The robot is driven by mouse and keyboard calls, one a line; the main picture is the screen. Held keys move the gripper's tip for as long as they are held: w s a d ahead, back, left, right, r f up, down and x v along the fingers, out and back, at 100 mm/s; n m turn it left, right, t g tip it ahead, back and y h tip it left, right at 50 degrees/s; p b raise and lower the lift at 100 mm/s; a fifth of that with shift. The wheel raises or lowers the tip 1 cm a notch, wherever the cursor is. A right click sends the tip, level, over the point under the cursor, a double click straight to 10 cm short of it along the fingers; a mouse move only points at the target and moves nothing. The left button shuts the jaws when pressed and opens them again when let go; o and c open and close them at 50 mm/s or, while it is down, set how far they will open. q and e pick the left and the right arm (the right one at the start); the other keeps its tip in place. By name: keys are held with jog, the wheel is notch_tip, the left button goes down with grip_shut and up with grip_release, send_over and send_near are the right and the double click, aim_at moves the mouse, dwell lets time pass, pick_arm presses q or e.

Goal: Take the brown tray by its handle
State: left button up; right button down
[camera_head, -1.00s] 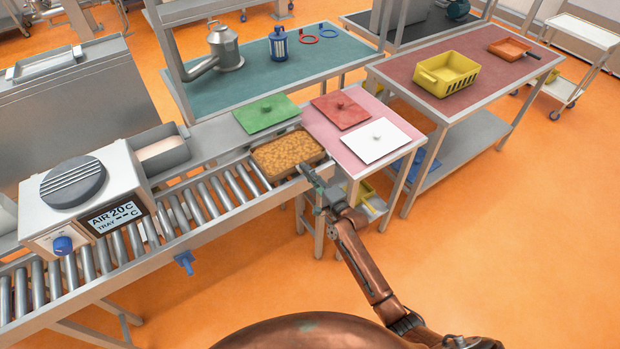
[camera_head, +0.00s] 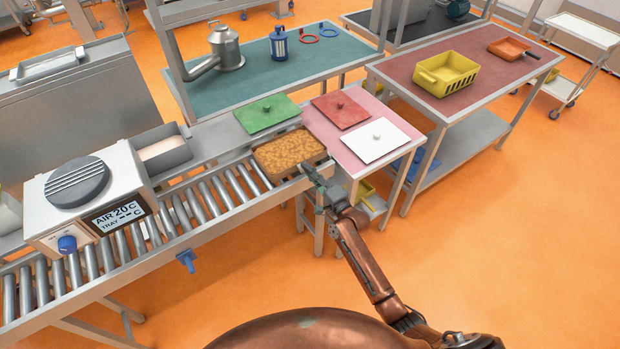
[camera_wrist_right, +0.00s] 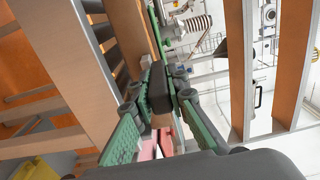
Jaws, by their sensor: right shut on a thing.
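The brown tray (camera_head: 262,171), filled with golden-brown food pieces, is at the right end of the roller conveyor in the head view. My right gripper (camera_head: 310,174) is at the tray's near right corner, reaching in from the lower right. In the right wrist view the green-padded fingers of this gripper (camera_wrist_right: 160,98) are closed on a dark handle (camera_wrist_right: 160,85). The handle is mostly covered by the gripper in the head view. My left gripper is not in view.
A green lid (camera_head: 267,114) lies behind the tray. A box with a display (camera_head: 90,200) stands over the conveyor at left. The orange floor at the lower right is clear.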

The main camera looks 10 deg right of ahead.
jog(key=shift+r+p+v, duration=0.2)
jog(key=shift+p+v, duration=0.55)
jog(key=shift+v, duration=1.25)
jog(key=p+v, duration=0.3)
jog(key=v, duration=1.4)
jog(key=shift+r, duration=0.1)
